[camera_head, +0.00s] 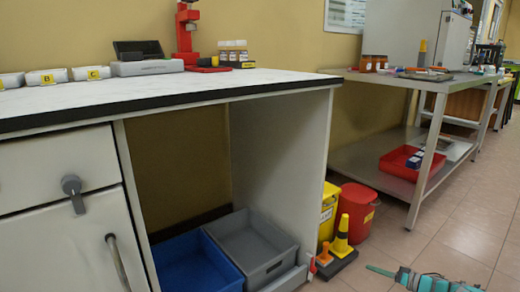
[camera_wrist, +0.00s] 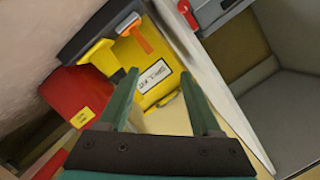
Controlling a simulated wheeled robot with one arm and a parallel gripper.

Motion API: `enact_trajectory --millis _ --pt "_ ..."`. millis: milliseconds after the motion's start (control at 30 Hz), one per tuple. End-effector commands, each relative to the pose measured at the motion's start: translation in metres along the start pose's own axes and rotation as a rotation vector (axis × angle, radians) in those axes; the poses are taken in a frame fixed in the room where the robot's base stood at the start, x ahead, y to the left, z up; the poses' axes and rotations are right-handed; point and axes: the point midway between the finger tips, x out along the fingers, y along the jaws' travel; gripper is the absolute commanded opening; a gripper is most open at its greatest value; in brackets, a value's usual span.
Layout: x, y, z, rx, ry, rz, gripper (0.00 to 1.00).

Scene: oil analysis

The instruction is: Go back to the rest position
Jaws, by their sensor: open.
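My gripper (camera_wrist: 158,80) shows in the wrist view as two green fingers spread apart with nothing between them. Behind the gap is a yellow container (camera_wrist: 150,80) with a white label; I cannot tell the exact distance, but the fingers look apart from it. In the head view, a teal part of my arm and gripper (camera_head: 425,281) shows low at the bottom right, over the tiled floor. It lies right of the yellow container (camera_head: 327,212) and the red bin (camera_head: 356,208). Most of my arm is outside the picture.
A white bench (camera_head: 180,85) fills the left, with blue (camera_head: 190,265) and grey (camera_head: 255,245) crates beneath. A metal table (camera_head: 395,173) stands right. Floor beyond is clear.

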Motion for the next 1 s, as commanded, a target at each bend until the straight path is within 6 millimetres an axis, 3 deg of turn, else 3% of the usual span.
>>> enact_trajectory --millis 267,400,600,800,1000 --pt "0.023 -0.02 -0.091 -0.133 0.118 0.129 0.65" --pt "0.033 -0.04 -0.153 -0.213 0.2 0.241 0.65" --pt "0.038 -0.074 -0.224 -0.293 0.286 0.415 0.65" --pt "0.035 -0.112 -0.268 -0.329 0.325 0.595 0.65" --pt "0.025 -0.154 -0.283 -0.33 0.312 0.767 0.65"
